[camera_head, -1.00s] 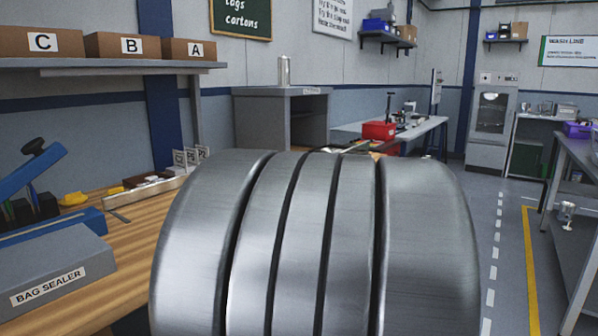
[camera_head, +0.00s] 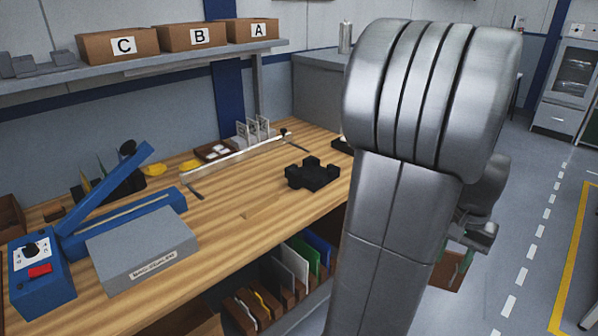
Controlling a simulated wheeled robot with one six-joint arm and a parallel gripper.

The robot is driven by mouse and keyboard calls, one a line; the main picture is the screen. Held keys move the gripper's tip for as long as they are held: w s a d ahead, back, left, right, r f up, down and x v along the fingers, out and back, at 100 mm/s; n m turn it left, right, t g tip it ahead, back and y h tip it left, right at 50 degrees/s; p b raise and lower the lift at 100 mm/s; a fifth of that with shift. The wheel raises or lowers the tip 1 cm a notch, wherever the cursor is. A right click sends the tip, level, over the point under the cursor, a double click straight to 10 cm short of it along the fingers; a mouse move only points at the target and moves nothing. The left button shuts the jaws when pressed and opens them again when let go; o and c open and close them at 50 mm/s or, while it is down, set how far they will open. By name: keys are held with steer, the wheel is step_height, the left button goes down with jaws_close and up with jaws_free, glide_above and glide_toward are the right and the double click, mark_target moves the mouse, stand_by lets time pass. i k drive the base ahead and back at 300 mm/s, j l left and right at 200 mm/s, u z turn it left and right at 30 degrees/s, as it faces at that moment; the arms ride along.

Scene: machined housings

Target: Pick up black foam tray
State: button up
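A black blocky piece with raised corners (camera_head: 313,173), which looks like the black foam tray, lies on the wooden bench left of my arm. A second dark item (camera_head: 341,145) lies behind it, partly hidden by my arm. My large grey arm link fills the right middle of the view. Part of my wrist shows behind it at the right, low beside the bench and well apart from the black piece. My gripper's fingers are mostly hidden there, so their opening cannot be made out. A brown flat thing (camera_head: 444,273) shows below the wrist; I cannot tell whether it is touched.
A grey and blue bag sealer (camera_head: 140,250) stands on the left of the bench (camera_head: 235,230). A long metal bar (camera_head: 240,163) lies behind the black piece. Boxes C, B and A (camera_head: 198,36) sit on the shelf above. Upright folders (camera_head: 290,262) stand under the bench. Floor is clear at right.

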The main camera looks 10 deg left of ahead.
mark_target(309, 172)
steer(key=u, duration=0.4)
steer(key=i+l+u, duration=0.1)
steer(key=u, duration=0.75)
steer(key=l+u, duration=0.1)
steer(key=u, duration=0.3)
steer(key=i+l+u, duration=0.15)
steer(key=l+u, duration=0.25)
steer(key=l, duration=0.35)
steer(key=i+l+u, duration=0.1)
steer(key=l+u, duration=0.3)
steer(key=l, duration=0.4)
steer(key=l+u, duration=0.45)
steer(key=l, duration=0.55)
steer(key=k+l, duration=0.15)
